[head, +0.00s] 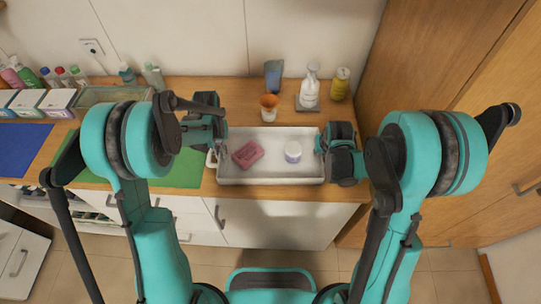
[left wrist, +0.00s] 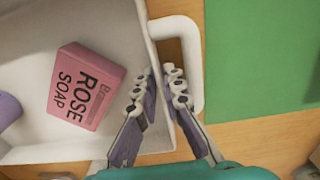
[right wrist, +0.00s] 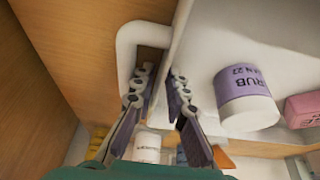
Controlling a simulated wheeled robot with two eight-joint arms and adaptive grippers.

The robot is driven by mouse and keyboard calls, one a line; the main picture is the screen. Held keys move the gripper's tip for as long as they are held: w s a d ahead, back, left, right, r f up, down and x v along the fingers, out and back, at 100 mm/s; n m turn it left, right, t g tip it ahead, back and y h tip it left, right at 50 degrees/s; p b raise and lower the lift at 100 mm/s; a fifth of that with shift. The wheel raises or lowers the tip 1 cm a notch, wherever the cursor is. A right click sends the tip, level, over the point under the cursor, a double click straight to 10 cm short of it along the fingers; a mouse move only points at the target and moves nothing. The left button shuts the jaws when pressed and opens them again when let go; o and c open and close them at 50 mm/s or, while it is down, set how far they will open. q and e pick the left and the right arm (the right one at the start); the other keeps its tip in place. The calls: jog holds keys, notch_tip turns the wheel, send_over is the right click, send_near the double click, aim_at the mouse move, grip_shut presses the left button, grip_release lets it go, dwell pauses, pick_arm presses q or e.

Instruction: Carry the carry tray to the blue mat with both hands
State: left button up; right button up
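The white carry tray (head: 270,181) stands on the wooden counter with a pink rose soap box (head: 248,153) and a white-and-purple scrub jar (head: 292,152) in it. The blue mat (head: 20,148) lies at the far left and is bare where visible. My left gripper (left wrist: 162,80) straddles the tray's left wall by the white handle, one finger inside, one in the handle gap, closed tightly about the wall. My right gripper (right wrist: 159,78) straddles the right wall by its handle. A gap shows between its fingers, so it looks open.
A green mat (head: 187,170) lies between the tray and the blue mat. Boxes (head: 58,101), bottles and a glass-like case (head: 100,95) stand behind at left. An orange-topped cup (head: 268,107), a pump bottle (head: 310,92) and a yellow bottle (head: 340,84) stand behind the tray.

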pick_arm(q)
jog(key=shift+f, duration=0.1)
grip_shut()
pick_arm(e)
grip_shut()
